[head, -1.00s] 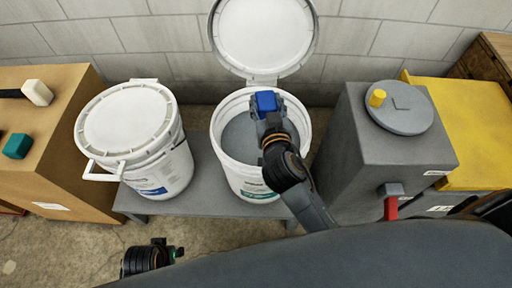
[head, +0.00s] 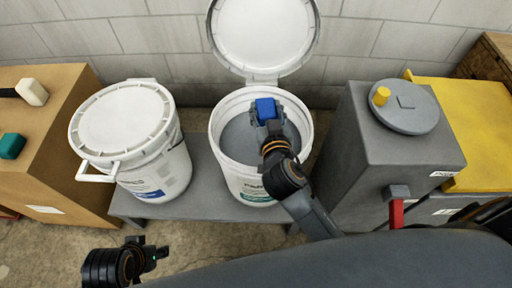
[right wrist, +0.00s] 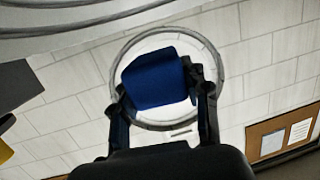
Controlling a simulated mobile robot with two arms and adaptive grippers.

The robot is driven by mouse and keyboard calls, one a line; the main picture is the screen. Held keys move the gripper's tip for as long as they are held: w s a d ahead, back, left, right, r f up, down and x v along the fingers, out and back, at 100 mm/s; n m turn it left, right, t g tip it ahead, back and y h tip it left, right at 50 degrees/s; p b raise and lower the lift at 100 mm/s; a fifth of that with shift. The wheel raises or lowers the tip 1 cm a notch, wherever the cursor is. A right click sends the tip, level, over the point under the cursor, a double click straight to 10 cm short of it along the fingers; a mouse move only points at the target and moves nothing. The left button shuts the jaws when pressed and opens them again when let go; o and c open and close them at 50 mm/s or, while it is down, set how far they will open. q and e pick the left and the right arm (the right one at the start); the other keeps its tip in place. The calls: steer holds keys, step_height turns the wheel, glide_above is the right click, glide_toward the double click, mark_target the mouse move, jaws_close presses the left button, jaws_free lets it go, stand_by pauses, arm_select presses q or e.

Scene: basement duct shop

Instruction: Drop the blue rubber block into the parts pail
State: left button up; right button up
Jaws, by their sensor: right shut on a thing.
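The blue rubber block (head: 266,108) is held in my right gripper (head: 268,118), over the open mouth of a white pail (head: 250,186) with a grey inside. The block (right wrist: 156,80) also shows between the two fingers of my right gripper (right wrist: 163,92) in the right wrist view. I cannot tell how high above the pail's rim the block is. The pail's white lid (head: 262,35) stands raised behind it. My left gripper (head: 150,254) is low at the bottom left, away from the pails; its fingers are too small to tell their state.
A second white pail (head: 155,172) with its lid on stands to the left on the same grey bench (head: 200,205). A grey box (head: 390,145) with a round lid and red handle stands at right. A brown cabinet (head: 75,150) holds a teal block (head: 11,145) and a white-headed mallet (head: 32,92).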

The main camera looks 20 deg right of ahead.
steer(key=o, duration=1)
steer(key=shift+s, duration=0.1)
steer(key=v, duration=1.1)
steer(key=shift+s, duration=0.4)
